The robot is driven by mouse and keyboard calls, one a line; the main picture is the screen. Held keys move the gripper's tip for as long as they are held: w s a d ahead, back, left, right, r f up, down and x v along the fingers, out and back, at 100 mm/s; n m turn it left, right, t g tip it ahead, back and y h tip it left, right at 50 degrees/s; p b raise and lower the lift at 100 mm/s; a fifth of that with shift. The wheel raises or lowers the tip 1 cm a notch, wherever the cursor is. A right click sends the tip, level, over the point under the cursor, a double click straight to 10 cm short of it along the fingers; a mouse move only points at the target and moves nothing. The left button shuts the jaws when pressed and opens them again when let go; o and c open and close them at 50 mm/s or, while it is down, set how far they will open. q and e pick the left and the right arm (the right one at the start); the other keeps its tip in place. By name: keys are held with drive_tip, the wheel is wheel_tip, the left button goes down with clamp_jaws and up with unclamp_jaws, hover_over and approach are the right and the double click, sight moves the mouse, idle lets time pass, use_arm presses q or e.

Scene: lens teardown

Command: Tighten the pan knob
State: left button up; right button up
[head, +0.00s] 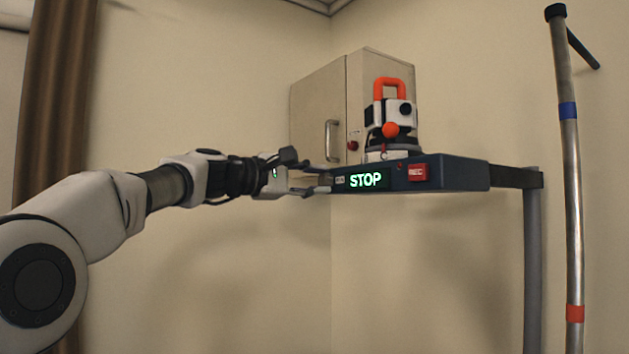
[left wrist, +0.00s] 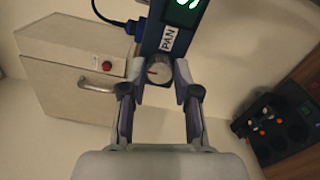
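The pan knob (left wrist: 158,72) is a round grey knob with a dark pointer line, on the end of a blue control box, beside a white PAN label (left wrist: 168,38) in the left wrist view. In the head view the blue box (head: 447,175) shows a green STOP display (head: 366,180); the knob itself cannot be made out there. My left gripper (head: 326,179) is at the box's left end. In the left wrist view its two fingers (left wrist: 160,76) stand on either side of the knob, apparently with small gaps. My right gripper is in neither view.
An orange-and-white survey instrument (head: 390,118) stands on the box, beside a red REC button (head: 417,172). A beige cabinet (head: 318,108) is behind. A metal pole (head: 571,200) stands at right. A blue plug (left wrist: 131,26) and a black case (left wrist: 284,125) show in the left wrist view.

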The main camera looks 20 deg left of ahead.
use_arm(q)
drive_tip(key=o, duration=0.4)
drive_tip(key=shift+w, duration=0.1)
drive_tip(key=v, duration=0.7)
drive_tip(key=shift+a, duration=0.1)
drive_tip(key=shift+f, duration=0.15)
